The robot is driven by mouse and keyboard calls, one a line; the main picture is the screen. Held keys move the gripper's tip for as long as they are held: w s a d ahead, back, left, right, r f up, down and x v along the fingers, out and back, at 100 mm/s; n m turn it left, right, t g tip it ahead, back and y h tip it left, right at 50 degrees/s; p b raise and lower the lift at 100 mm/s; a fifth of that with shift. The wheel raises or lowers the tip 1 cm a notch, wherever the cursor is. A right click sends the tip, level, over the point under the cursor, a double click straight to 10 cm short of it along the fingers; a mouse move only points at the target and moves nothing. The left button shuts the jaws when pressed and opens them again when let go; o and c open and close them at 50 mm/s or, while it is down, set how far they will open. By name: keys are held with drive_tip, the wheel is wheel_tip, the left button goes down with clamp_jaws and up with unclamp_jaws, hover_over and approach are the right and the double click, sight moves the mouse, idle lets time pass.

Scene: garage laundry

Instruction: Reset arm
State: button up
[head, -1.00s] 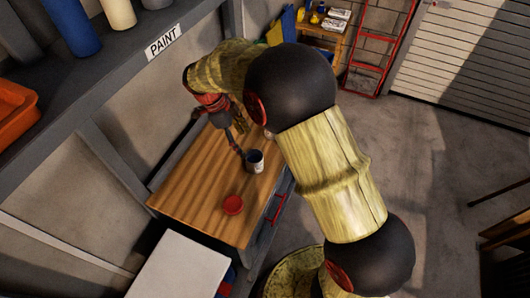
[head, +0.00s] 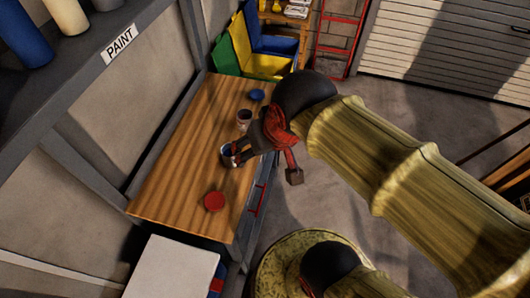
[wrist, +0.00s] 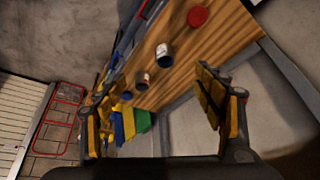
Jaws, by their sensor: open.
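My gripper (head: 234,155) is over the right side of the wooden workbench in the head view, partly dark against it. In the wrist view my gripper (wrist: 152,92) has its two fingers spread wide with nothing held between them. A can (head: 228,151) shows beside the fingertips in the head view, partly hidden by them. A second can (head: 244,117) stands farther back. In the wrist view both cans, the nearer (wrist: 164,52) and the farther (wrist: 142,79), stand on the bench apart from the fingers.
The workbench (head: 165,175) also bears a red disc (head: 214,201) and a blue disc (head: 257,95). Green, yellow and blue bins (head: 265,62) stand beyond it. A paint shelf (head: 95,60) overhangs at left, and a white-topped box (head: 170,268) is in front. Concrete floor (head: 290,205) lies right.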

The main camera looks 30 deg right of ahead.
drive_tip(key=shift+s+f+n, duration=0.1)
drive_tip(key=shift+s+n, duration=0.7)
